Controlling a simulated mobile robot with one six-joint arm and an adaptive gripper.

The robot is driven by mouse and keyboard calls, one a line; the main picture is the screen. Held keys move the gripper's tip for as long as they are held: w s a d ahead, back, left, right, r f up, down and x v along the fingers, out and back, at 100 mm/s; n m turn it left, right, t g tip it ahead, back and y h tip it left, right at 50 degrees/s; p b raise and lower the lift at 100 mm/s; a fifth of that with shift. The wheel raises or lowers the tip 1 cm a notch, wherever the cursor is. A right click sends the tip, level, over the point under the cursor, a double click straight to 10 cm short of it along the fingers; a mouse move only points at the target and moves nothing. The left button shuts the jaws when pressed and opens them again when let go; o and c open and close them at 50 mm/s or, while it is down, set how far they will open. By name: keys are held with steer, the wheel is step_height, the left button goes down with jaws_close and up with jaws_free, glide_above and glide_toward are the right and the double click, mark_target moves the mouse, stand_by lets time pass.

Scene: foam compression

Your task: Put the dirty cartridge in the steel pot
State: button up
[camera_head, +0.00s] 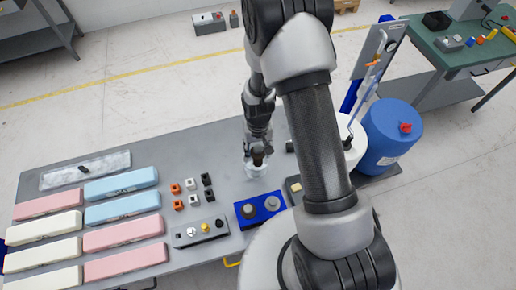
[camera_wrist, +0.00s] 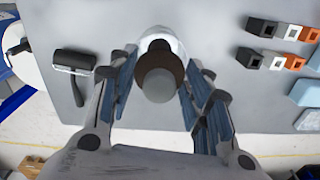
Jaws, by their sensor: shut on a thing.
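My gripper (camera_head: 257,143) is over the table, right of the small cubes in the head view. In the wrist view my gripper (camera_wrist: 158,70) has its fingers on both sides of the dirty cartridge (camera_wrist: 159,86), a dark brown cylinder with a grey end. The cartridge (camera_head: 258,158) also shows below the fingers in the head view. The steel pot (camera_head: 255,171), small and shiny, stands directly below it. Its pale rim (camera_wrist: 160,36) shows behind the cartridge in the wrist view. I cannot tell how far the cartridge is inside the pot.
A blue tray (camera_head: 242,219) with grey round pieces and a grey block with knobs (camera_head: 200,234) lie nearer the front. Several small cubes (camera_head: 192,199) and foam blocks (camera_head: 122,182) fill the left. A black-handled tool (camera_wrist: 75,68) lies beside the gripper. A blue drum (camera_head: 390,140) stands right.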

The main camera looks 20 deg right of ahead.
steer(key=shift+f+b, duration=0.3)
steer(key=o, duration=1.5)
steer(key=shift+c, duration=0.2)
steer(key=shift+r+p, duration=0.5)
steer(key=shift+p, duration=0.1)
step_height(320, 180, up, 12)
steer(key=r, duration=0.1)
step_height(320, 180, up, 8)
steer(key=t, duration=0.1)
glide_above(259, 157)
steer(key=s+r+n+t, duration=0.1)
steer(key=s+r+t, duration=0.2)
steer(key=s+r, duration=1.2)
steer(key=s+b, duration=0.1)
steer(key=s, duration=0.1)
steer(key=shift+s+d+n+t, duration=0.15)
steer(key=shift+s+n+t, duration=0.15)
steer(key=shift+n, duration=0.1)
